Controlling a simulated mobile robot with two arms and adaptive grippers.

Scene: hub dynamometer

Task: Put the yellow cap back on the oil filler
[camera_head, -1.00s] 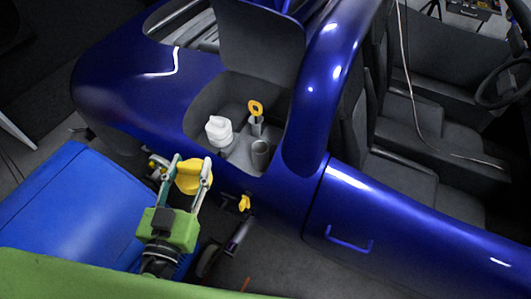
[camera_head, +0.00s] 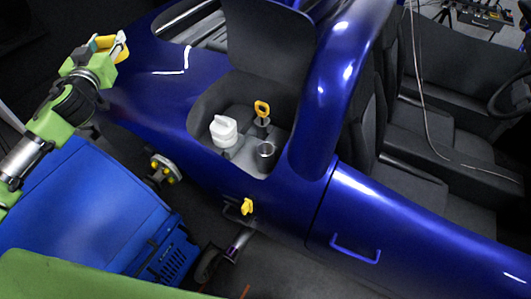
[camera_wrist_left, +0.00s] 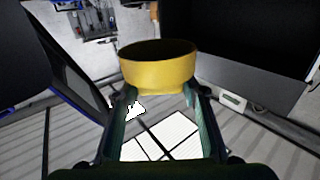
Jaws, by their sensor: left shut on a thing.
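The yellow cap (camera_head: 105,41) is between the fingers of my left gripper (camera_head: 110,46) at the upper left of the head view. In the left wrist view the cap (camera_wrist_left: 158,73) is held at the fingertips (camera_wrist_left: 160,98), with its hollow, dark side facing away from the gripper. The grey open-topped tube (camera_head: 265,157), which looks like the oil filler, stands uncapped in the open bay of the blue car. The cap is well to the left of it and apart from it. My right gripper is not in view.
A white-capped container (camera_head: 223,131) and a yellow-handled dipstick (camera_head: 262,110) stand close to the tube. The raised dark lid (camera_head: 270,45) is behind the bay. A yellow fitting (camera_head: 247,206) is on the car's lower side. A blue cabinet (camera_head: 85,225) stands at left.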

